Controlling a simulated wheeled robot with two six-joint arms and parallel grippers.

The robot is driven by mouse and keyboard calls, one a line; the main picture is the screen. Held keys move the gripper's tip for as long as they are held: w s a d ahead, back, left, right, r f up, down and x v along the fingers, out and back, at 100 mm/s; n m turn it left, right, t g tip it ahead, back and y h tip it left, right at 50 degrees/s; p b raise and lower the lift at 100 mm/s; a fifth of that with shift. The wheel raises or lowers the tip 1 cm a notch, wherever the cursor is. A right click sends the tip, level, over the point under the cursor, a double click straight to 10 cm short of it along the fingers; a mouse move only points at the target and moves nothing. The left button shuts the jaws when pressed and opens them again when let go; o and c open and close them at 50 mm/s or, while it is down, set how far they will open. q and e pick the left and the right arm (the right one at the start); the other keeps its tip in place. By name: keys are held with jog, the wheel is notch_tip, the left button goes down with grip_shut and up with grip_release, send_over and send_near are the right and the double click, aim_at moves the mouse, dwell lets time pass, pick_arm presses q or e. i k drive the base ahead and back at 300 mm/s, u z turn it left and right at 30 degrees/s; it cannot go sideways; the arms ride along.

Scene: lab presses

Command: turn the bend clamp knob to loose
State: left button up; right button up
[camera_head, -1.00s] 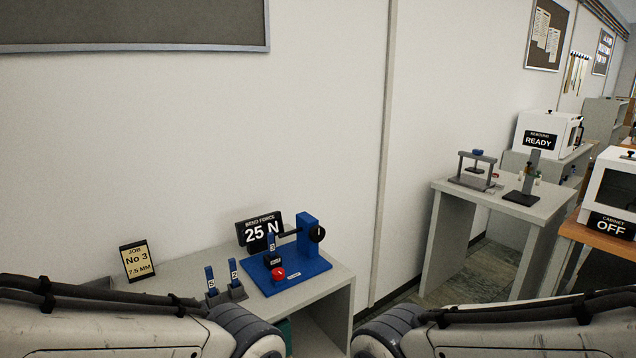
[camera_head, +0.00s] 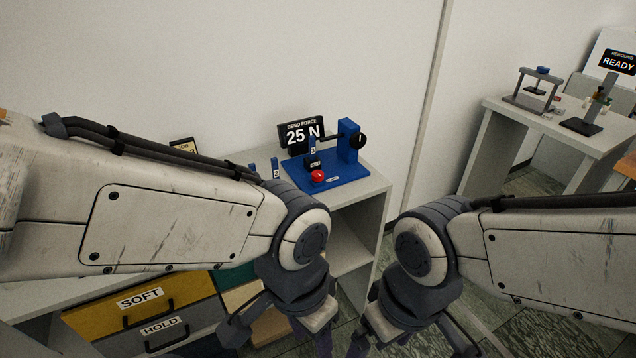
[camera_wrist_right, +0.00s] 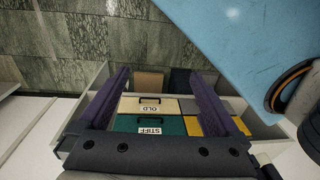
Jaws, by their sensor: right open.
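The blue bend tester (camera_head: 335,181) stands on the grey bench below the "25 N" bend force sign (camera_head: 302,133). Its round black knob (camera_head: 362,141) is on the right side of the upright blue post, with a pale mark on its face. A red button (camera_head: 318,176) sits at the front of the tester. My left gripper (camera_head: 285,335) is low in the head view, cut by the bottom edge, so its jaws are unclear. My right gripper (camera_wrist_right: 160,78) is open and empty in the right wrist view, above drawers. Both grippers are apart from the knob.
Drawers marked SOFT (camera_head: 140,298) and HOLD (camera_head: 160,330) are under the bench; a STIFF drawer (camera_wrist_right: 150,126) shows in the wrist view. Blue numbered pieces (camera_head: 275,168) stand left of the tester. Another table (camera_head: 545,130) is at the right. Floor shows between.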

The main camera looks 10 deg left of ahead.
aim_at(317, 175)
jog(key=z, duration=0.1)
jog(key=i, duration=1.15)
jog(key=u, duration=0.55)
